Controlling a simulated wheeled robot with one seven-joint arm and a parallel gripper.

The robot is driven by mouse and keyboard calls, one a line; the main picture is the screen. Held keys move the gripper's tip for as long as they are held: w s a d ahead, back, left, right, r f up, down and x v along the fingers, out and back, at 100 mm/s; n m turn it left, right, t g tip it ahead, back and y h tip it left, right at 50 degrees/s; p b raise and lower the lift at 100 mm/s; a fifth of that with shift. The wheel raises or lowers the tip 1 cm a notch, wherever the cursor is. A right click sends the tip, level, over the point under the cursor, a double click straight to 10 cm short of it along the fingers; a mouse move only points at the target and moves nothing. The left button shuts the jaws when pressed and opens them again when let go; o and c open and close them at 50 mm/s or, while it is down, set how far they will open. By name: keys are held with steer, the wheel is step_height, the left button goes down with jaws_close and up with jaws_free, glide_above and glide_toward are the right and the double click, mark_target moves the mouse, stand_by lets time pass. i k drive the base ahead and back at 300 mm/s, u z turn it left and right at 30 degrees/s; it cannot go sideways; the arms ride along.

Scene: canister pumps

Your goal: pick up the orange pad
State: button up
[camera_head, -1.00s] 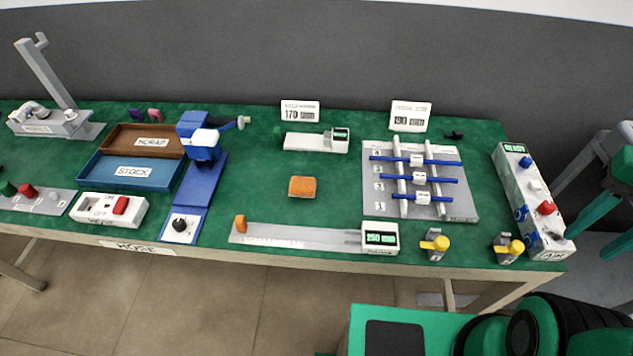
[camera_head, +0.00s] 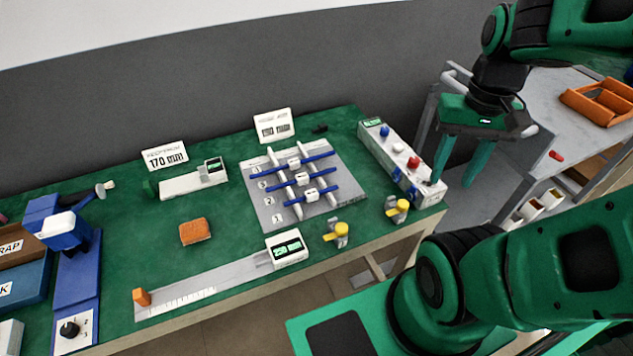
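The orange pad (camera_head: 195,230) lies flat on the green bench top (camera_head: 150,222), left of the grey plate with blue rods and above the long ruler gauge. Nothing touches it. My gripper (camera_head: 456,178) hangs at the upper right, off the bench's right end and far from the pad. Its two green fingers point down, apart, with nothing seen between them. The left finger overlaps the end of the white control box in the picture.
A grey plate with blue rods (camera_head: 262,208), a ruler gauge (camera_head: 185,290) and a white gauge (camera_head: 190,183) surround the pad. Yellow-handled valves (camera_head: 341,230) stand at the front edge. A control box (camera_head: 385,160) fills the right end. A grey cart (camera_head: 548,85) stands beyond.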

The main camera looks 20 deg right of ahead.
mark_target(193, 231)
steer(key=z, duration=0.5)
steer(key=k, duration=1.05)
steer(key=u, duration=0.65)
steer(key=i, duration=1)
